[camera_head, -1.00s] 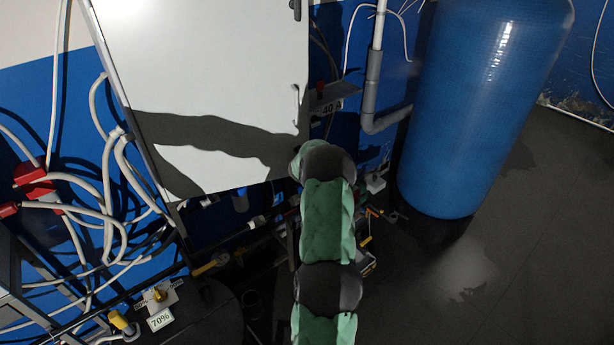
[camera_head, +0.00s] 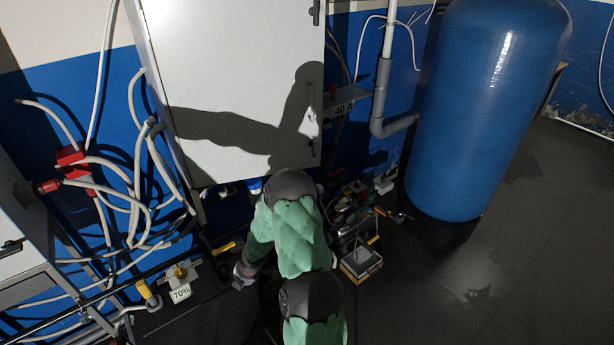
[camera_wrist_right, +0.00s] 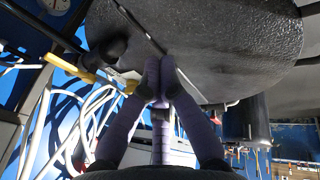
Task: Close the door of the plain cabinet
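The plain cabinet (camera_head: 235,75) is a pale grey-white box on the wall in the head view. Its front looks flat, with a handle (camera_head: 312,118) near the right edge; I see no clear gap around the door. My green and black right arm is below the cabinet and hides part of its lower edge. My right gripper (camera_wrist_right: 160,64) shows in the right wrist view, its fingertips together with nothing visible between them. It is away from the cabinet front, close to a large dark rounded surface. My left gripper is in no view.
A tall blue tank (camera_head: 485,110) stands to the right of the cabinet. White cables and red plugs (camera_head: 72,156) hang at the left. A yellow-handled valve with a 70% label (camera_head: 181,292) is at lower left. A small tray (camera_head: 361,263) lies near my arm. The floor at right is clear.

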